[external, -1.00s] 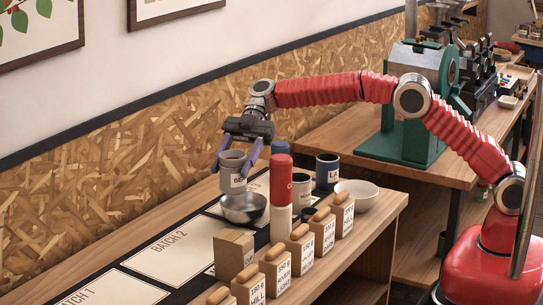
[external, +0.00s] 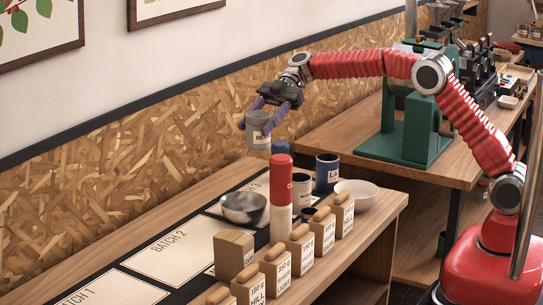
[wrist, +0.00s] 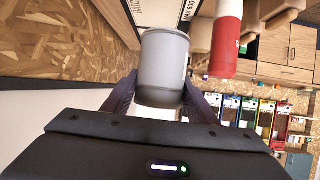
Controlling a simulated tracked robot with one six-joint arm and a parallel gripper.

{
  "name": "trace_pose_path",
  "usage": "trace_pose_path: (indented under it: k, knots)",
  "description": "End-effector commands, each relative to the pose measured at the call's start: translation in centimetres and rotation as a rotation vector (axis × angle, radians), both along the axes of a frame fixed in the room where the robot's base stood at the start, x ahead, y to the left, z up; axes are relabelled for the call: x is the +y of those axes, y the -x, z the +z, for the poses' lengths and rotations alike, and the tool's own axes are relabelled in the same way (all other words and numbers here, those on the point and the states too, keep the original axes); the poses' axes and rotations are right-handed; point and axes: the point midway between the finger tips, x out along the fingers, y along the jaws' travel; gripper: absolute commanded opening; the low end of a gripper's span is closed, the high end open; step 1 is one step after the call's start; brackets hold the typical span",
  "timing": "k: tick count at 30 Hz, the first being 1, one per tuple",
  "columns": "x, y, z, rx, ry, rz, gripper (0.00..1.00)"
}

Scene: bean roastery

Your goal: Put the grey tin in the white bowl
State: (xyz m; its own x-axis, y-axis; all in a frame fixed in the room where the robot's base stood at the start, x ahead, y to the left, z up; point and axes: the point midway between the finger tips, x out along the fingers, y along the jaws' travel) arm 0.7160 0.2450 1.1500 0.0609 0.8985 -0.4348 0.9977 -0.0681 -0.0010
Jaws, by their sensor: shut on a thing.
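The grey tin (external: 257,129) is held up in the air between the purple fingers of my gripper (external: 260,122), above the back part of the bench. In the wrist view the grey tin (wrist: 163,65) sits between the fingers, which are shut on it. The white bowl (external: 357,193) stands at the right end of the bench, to the right of and lower than the held tin. A steel bowl (external: 243,208) stands on the bench below the tin and a little to its left.
A tall red and white bottle (external: 281,195) stands between the steel bowl and the white bowl. Several small boxes (external: 301,246) line the front edge. The bench's left part is mostly clear.

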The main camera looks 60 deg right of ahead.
Motion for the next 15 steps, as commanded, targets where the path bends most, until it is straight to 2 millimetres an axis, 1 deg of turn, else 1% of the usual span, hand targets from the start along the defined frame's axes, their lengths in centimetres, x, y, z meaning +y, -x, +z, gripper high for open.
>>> trace_pose_path:
  k: [1, 6, 9, 11, 15]
  knots:
    - [-2.2, 0.2, 0.0, 0.001, 0.000, -0.026, 0.28]
    - [-8.3, 1.5, -0.7, 0.001, 0.000, -0.086, 0.28]
    - [-11.4, 2.8, -1.4, 0.002, 0.000, -0.114, 0.28]
    - [-13.1, 3.6, -1.8, 0.002, 0.000, -0.129, 0.28]
    - [-16.6, 6.0, -2.9, 0.002, 0.000, -0.155, 0.28]
